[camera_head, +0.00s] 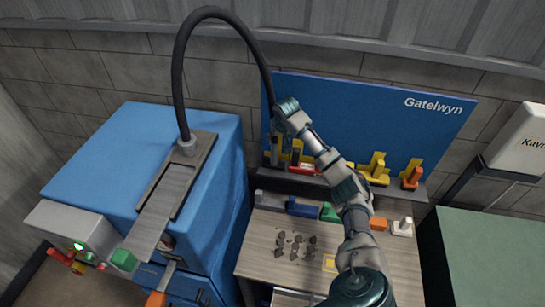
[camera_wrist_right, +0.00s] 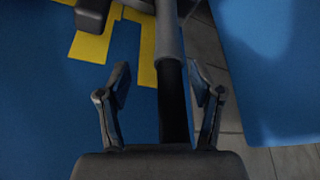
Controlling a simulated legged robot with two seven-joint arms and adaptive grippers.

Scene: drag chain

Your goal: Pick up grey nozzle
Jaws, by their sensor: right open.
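The grey nozzle (camera_head: 274,152) hangs at the end of a thick black hose (camera_head: 184,70), in front of the blue back panel (camera_head: 375,115). In the right wrist view the nozzle (camera_wrist_right: 168,35) is a grey tube at the top, with the hose (camera_wrist_right: 173,105) running down from it. My right gripper (camera_head: 278,115) is by the lower end of the hose, just above the nozzle. In the wrist view its open fingers (camera_wrist_right: 160,80) stand on either side of the hose, with gaps on both sides. My left gripper is not in view.
The hose rises from a blue machine (camera_head: 85,160) at left. A dark shelf (camera_head: 345,186) holds yellow, red and orange holders. Below it, a wooden table (camera_head: 262,235) carries coloured blocks and several dark lumps (camera_head: 295,245). A green-topped surface (camera_head: 500,260) is at right.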

